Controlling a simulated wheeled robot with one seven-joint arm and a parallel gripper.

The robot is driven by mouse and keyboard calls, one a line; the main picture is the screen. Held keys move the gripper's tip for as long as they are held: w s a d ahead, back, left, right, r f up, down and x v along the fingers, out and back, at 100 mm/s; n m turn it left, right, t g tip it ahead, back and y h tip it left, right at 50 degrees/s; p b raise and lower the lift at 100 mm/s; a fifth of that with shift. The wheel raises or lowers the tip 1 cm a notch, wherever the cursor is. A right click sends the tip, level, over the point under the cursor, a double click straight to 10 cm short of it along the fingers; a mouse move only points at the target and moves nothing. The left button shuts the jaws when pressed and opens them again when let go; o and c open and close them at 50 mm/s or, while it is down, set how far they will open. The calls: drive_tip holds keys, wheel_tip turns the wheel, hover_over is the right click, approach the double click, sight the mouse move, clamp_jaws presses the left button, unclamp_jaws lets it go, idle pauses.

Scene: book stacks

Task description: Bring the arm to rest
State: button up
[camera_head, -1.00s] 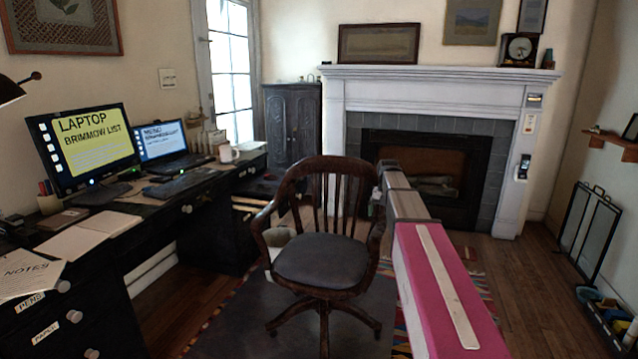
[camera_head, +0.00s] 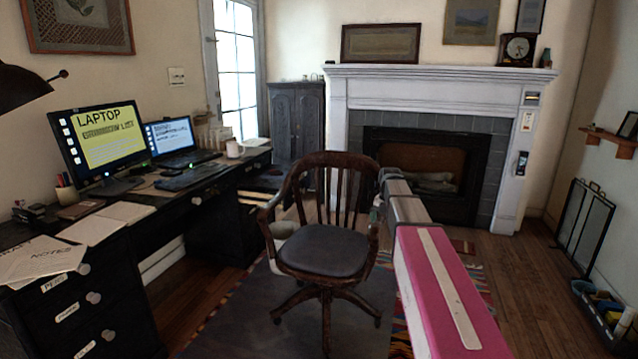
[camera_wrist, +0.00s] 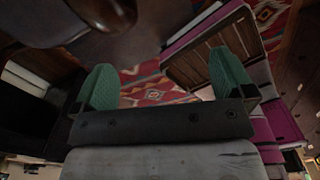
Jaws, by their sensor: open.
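My gripper (camera_wrist: 163,82) shows in the wrist view with its two green fingers spread wide apart. Nothing is between them; a red patterned rug (camera_wrist: 150,87) shows beyond. In the head view my pink and white arm (camera_head: 440,285) reaches forward from the lower right. Its far end is beside the wooden chair (camera_head: 322,252), at the right of the chair's back. I cannot make out the fingers in the head view.
A dark desk (camera_head: 225,190) with a monitor (camera_head: 98,143) and a laptop (camera_head: 170,138) runs along the left. A white fireplace (camera_head: 338,105) stands at the back. Wooden floor (camera_head: 540,290) is clear at the right, before a black metal rack (camera_head: 585,225).

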drive_tip(key=s+a+f+m, duration=0.3)
drive_tip(key=s+f+m, duration=0.6)
drive_tip(key=s+m, duration=0.4)
drive_tip(key=s+a+f+m, duration=0.3)
drive_tip(key=s+f+m, duration=0.7)
drive_tip(key=s+m, duration=0.4)
drive_tip(key=shift+s+a+f+m, duration=0.2)
drive_tip(key=shift+s+a+m, duration=0.15)
drive_tip(key=shift+m, duration=0.85)
drive_tip(key=shift+w, duration=0.1)
